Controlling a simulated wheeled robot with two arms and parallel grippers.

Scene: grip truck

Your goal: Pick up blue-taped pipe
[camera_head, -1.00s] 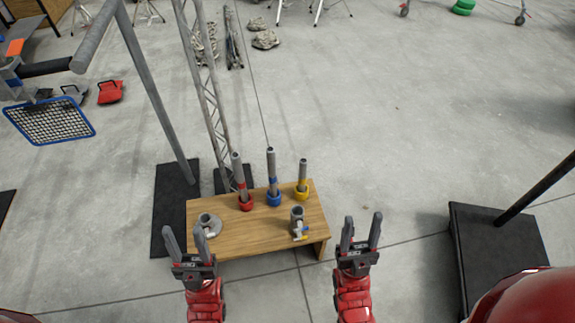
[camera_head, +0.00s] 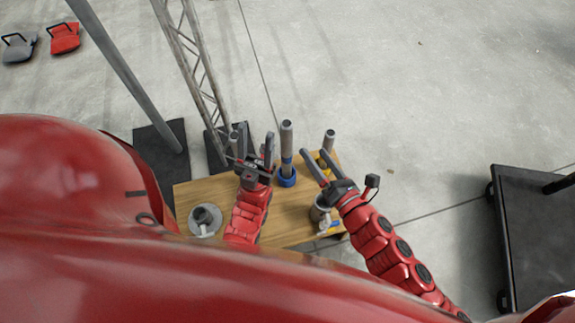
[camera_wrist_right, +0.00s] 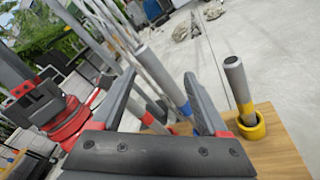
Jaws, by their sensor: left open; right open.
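The blue-taped pipe (camera_head: 287,137) stands upright in a blue collar on the wooden table, between my two grippers in the head view. In the right wrist view the pipe (camera_wrist_right: 160,75) appears between my right gripper's fingers, with its blue tape near the right finger. My right gripper (camera_head: 315,156) is open, just right of the pipe, and looks empty. My left gripper (camera_head: 254,142) is open, left of the pipe, and partly hides the red-taped pipe (camera_head: 233,144). I cannot tell whether either gripper touches anything.
A yellow-taped pipe (camera_head: 329,140) stands right of the blue one; it also shows in the right wrist view (camera_wrist_right: 237,88). The wooden table (camera_head: 272,226) holds a grey flanged fitting (camera_head: 205,219) and another fitting (camera_head: 320,214). A truss (camera_head: 193,65) and a pole (camera_head: 118,65) rise behind.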

